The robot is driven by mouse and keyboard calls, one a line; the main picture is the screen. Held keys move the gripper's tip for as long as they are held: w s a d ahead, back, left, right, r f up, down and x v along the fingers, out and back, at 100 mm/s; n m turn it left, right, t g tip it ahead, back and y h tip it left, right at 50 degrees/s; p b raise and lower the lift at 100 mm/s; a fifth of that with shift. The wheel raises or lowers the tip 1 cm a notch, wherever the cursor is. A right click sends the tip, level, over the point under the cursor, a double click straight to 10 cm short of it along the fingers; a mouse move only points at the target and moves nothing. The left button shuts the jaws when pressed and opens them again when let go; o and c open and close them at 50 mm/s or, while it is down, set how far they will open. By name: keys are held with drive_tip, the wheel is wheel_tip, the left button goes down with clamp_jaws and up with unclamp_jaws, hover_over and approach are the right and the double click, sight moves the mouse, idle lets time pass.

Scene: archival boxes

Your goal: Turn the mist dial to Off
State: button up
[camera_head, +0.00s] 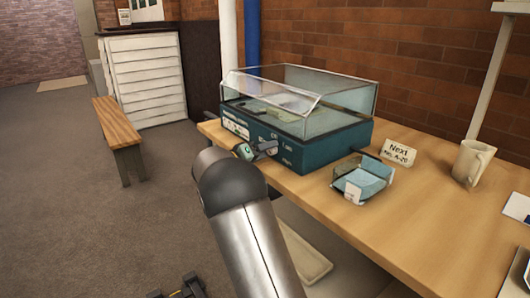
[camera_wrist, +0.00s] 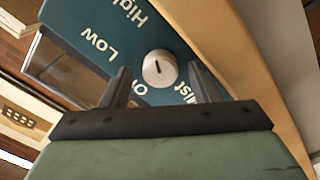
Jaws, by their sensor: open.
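The mist dial (camera_wrist: 159,68) is a round white knob with a short dark mark, on a teal panel (camera_wrist: 75,14) in the wrist view. "High" and "Low" are printed to its upper left, a partly hidden label starting with "O" at its lower left, and "Mist" at its lower right. The mark runs roughly up and down in the picture; I cannot tell which label it points to. My gripper (camera_wrist: 158,72) is open, one finger on each side of the dial, contact unclear. In the head view my gripper (camera_head: 256,151) is at the front of the teal glass-lidded case (camera_head: 290,133); the dial is not clearly visible there.
The case stands on a wooden table (camera_head: 435,220) against a brick wall. A small clear tray with blue contents (camera_head: 360,183), a "Next" card (camera_head: 398,152) and a mug (camera_head: 470,163) are to its right. A wooden bench (camera_head: 117,122) stands at the left on open floor.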

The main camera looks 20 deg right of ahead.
drive_tip(key=c, duration=1)
